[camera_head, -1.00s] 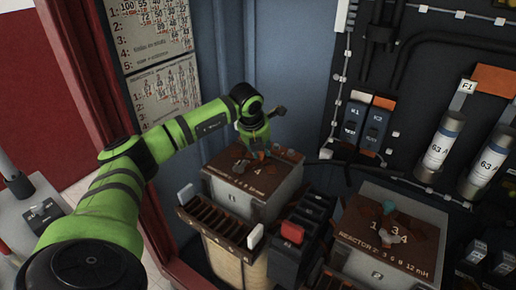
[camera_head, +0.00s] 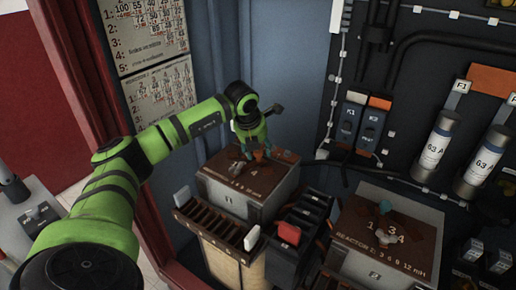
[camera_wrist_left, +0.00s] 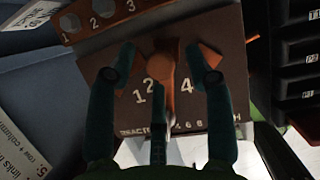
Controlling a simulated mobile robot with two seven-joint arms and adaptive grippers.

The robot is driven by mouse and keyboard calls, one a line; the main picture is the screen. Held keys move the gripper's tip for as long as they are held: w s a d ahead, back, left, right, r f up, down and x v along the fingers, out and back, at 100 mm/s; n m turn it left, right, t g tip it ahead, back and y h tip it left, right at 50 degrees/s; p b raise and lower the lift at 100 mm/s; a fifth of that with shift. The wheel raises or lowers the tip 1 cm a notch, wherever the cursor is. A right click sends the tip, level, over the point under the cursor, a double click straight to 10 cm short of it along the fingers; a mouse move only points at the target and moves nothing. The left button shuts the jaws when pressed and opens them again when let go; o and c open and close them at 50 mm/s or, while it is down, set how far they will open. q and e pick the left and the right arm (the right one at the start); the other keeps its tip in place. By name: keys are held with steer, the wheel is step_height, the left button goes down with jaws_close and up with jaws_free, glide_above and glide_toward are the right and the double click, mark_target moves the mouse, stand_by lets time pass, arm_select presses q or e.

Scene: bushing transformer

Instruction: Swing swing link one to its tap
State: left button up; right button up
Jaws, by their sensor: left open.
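The left reactor box has a brown top panel (camera_head: 272,178) with numbers on it, among them a 4. My left gripper (camera_head: 252,152) is above this panel in the head view and hides part of it. In the left wrist view, the open fingers of my left gripper (camera_wrist_left: 160,76) stand on either side of a copper-coloured link (camera_wrist_left: 160,70) with a rounded end. The numbers 1, 2 and 4 show on the panel (camera_wrist_left: 215,110) around it. I cannot tell whether a finger touches the link. My right gripper is not in view.
A second reactor box (camera_head: 385,235) stands to the right. A dark rack with a red block (camera_head: 288,233) lies between the boxes. A slotted brown rack (camera_head: 212,222) fronts the left box. Fuses (camera_head: 440,148) and switches (camera_head: 372,128) are on the back panel.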

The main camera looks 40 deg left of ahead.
mark_target(251, 173)
arm_select(q)
steer(key=v, duration=1.1)
steer(key=shift+r, duration=0.25)
steer(key=shift+f, duration=0.1)
